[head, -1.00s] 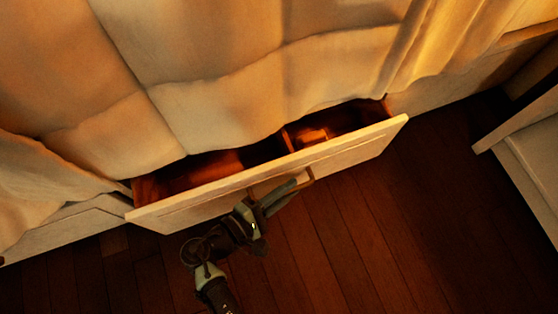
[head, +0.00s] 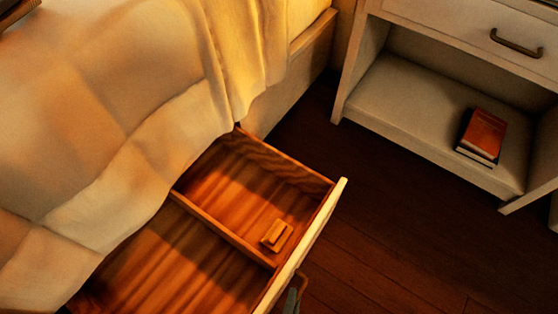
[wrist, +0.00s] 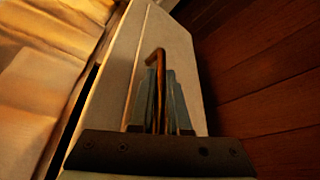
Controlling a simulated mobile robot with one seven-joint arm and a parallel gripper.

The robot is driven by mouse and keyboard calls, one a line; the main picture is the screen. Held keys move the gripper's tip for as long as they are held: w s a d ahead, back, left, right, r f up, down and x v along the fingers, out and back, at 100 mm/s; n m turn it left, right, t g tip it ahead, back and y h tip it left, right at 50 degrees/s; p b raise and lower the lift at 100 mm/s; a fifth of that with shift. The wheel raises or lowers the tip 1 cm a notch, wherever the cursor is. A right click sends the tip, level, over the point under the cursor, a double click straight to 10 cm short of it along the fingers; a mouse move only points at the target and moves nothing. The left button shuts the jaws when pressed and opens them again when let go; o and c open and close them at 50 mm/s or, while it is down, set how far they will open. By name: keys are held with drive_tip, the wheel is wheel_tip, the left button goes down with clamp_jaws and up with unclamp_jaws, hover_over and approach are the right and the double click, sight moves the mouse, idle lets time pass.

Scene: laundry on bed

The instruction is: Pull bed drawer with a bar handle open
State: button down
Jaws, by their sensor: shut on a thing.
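The bed drawer (head: 312,232) stands well out from under the bed in the head view, its wooden inside and a divider showing. A small wooden block (head: 277,235) lies in its right compartment. In the wrist view the pale drawer front (wrist: 165,38) runs up the middle. The bar handle (wrist: 155,57) shows as a brown bar between the fingers of my gripper (wrist: 158,95). My gripper is shut on the handle. In the head view only a small part of my gripper (head: 290,300) shows at the bottom edge, beside the drawer front.
A white nightstand (head: 440,141) with an open shelf stands at the right, a red book (head: 482,135) on the shelf. Bedding (head: 130,110) hangs over the drawer's back. Dark wooden floor (head: 400,235) lies clear between drawer and nightstand.

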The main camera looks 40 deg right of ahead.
drive_tip(key=shift+s+d+p, duration=0.1)
drive_tip(key=shift+s+d, duration=0.1)
drive_tip(key=shift+s, duration=0.5)
drive_tip(key=shift+s+d+p, duration=0.15)
drive_tip(key=shift+s+d, duration=0.05)
drive_tip(key=shift+s, duration=0.45)
drive_tip(key=shift+s+d+p, duration=0.1)
drive_tip(key=shift+s+d, duration=0.1)
drive_tip(key=shift+s, duration=0.5)
drive_tip(key=c, duration=0.9)
unclamp_jaws()
drive_tip(key=p+v, duration=0.2)
drive_tip(key=v, duration=1.1)
drive_tip(key=shift+d, duration=0.1)
